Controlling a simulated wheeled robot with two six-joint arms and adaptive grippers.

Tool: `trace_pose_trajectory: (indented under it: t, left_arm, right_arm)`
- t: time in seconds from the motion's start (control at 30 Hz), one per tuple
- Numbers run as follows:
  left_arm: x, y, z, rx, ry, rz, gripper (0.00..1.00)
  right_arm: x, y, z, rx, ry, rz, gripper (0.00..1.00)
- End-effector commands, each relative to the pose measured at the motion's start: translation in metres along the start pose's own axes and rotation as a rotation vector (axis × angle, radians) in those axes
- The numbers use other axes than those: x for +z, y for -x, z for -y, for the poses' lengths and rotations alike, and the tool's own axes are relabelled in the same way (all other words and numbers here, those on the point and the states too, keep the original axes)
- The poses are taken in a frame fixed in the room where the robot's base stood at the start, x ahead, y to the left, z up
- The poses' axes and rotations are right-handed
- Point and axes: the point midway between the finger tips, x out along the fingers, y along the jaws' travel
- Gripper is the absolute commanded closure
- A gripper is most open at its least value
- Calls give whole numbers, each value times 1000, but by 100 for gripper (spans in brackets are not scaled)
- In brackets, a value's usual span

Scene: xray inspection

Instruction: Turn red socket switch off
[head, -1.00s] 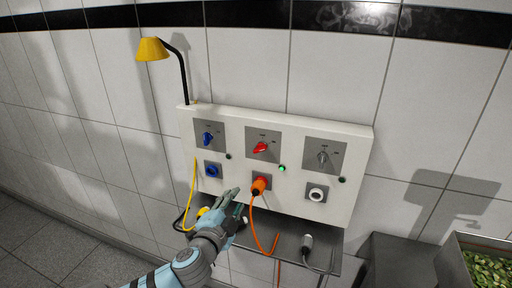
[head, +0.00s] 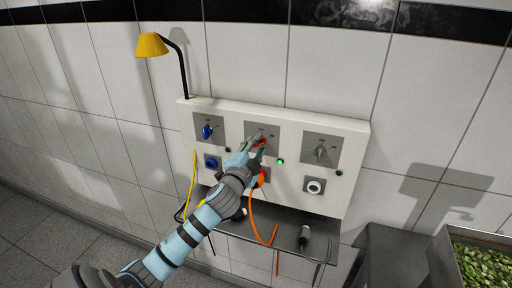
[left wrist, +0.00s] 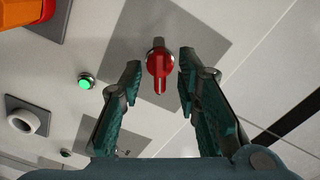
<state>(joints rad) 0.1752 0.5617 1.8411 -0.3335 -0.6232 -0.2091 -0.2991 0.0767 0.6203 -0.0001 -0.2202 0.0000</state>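The red switch (left wrist: 160,64) is a rotary knob on a grey square plate (left wrist: 118,30), between my left gripper's fingers in the left wrist view. In the head view the red switch (head: 260,142) is partly hidden by my left gripper (head: 254,150). My left gripper (left wrist: 158,95) is open, with a finger on each side of the knob and a gap to both. The green lamp (left wrist: 86,82) beside the switch is lit; it also shows in the head view (head: 281,160). An orange plug (head: 262,177) sits in the socket below, partly hidden. My right gripper is not in view.
The white panel (head: 345,150) also carries a blue switch (head: 207,131) and a grey switch (head: 320,152). A yellow lamp (head: 151,45) stands at its left. A metal shelf (head: 283,243) with cables lies below; a bin of green pieces (head: 482,268) is at right.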

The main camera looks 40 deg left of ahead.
Motion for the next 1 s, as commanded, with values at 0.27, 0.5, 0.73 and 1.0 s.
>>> trace_pose_trajectory:
  t: [0.27, 0.5, 0.73, 1.0]
  left_arm:
    - [0, 0, 0, 0, 0, 0, 92]
    - [0, 1, 0, 0, 0, 0, 100]
    - [0, 1, -1, 1, 31, 0, 100]
    - [1, 1, -1, 1, 169, 1, 100]
  right_arm:
    - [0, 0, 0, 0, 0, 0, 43]
    - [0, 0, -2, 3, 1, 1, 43]
    - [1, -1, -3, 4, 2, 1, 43]
    - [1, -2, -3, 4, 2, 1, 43]
